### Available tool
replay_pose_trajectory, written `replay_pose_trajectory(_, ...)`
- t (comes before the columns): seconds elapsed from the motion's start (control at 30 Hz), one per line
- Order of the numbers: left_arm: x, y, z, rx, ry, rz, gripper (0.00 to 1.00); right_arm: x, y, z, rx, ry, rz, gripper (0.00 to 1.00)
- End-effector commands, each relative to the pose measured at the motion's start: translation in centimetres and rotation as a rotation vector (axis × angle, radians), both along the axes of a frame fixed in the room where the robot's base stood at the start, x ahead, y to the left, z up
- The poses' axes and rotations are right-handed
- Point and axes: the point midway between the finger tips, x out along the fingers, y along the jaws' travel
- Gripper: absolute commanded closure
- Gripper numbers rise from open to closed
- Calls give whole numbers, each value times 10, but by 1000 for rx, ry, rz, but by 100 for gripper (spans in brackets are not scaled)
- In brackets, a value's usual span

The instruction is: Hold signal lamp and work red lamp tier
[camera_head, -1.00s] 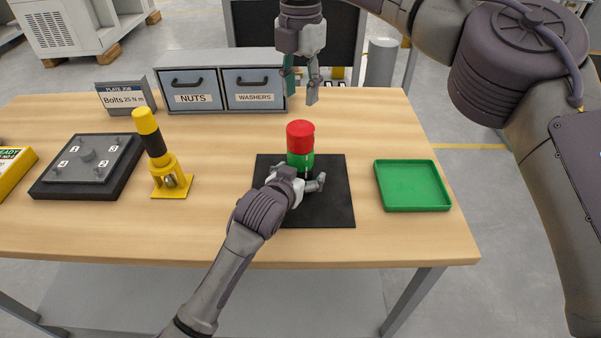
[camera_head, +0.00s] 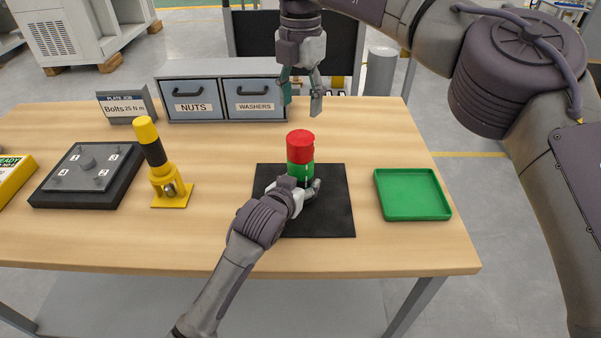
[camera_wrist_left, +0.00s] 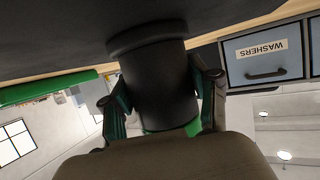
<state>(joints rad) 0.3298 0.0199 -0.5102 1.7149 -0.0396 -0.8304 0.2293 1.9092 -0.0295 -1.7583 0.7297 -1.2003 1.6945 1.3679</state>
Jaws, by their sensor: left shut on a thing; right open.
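The signal lamp stands upright on a black mat (camera_head: 330,215). Its red tier (camera_head: 300,143) sits on top of its green tier (camera_head: 300,172). My left gripper (camera_head: 307,188) is shut on the lamp's lower part, which shows as a dark cylindrical base (camera_wrist_left: 160,85) between the fingers in the left wrist view. The red tier is out of sight in that wrist view. My right gripper (camera_head: 301,92) is open and empty, pointing down above and behind the lamp, clear of the red tier.
A green tray (camera_head: 412,214) lies right of the mat. Left are a yellow-and-black tool in a stand (camera_head: 158,165) and a dark plate with numbered spots (camera_head: 88,172). Drawers for nuts (camera_head: 196,100) and washers (camera_head: 254,98) stand behind. Table is bare between tool and mat.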

Motion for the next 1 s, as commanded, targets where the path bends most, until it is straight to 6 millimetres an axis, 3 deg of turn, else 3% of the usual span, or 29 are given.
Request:
replay_pose_trajectory(0.03, 0, 0, -1, 0, 1, 0, 91, -2, 0, -4, 2, 4, 33, 28)
replay_pose_trajectory(0.13, 0, 0, -1, 0, 1, 0, 91, -8, -1, -14, 7, 0, 164, 13)
replay_pose_trajectory(0.33, 0, 0, -1, 1, 2, 1, 91, -25, -5, -23, 32, -89, 574, 13)
replay_pose_trajectory(0.6, 0, 0, -1, 1, 2, 1, 91, -36, -17, -4, 12, -319, 998, 13)
replay_pose_trajectory(0.83, 0, 0, -1, 1, 2, 0, 91, -38, -22, 5, -20, -411, 1116, 13)
replay_pose_trajectory(1.0, 0, 0, -1, 1, 2, 0, 91, -31, -19, -13, -21, -412, 1120, 13)
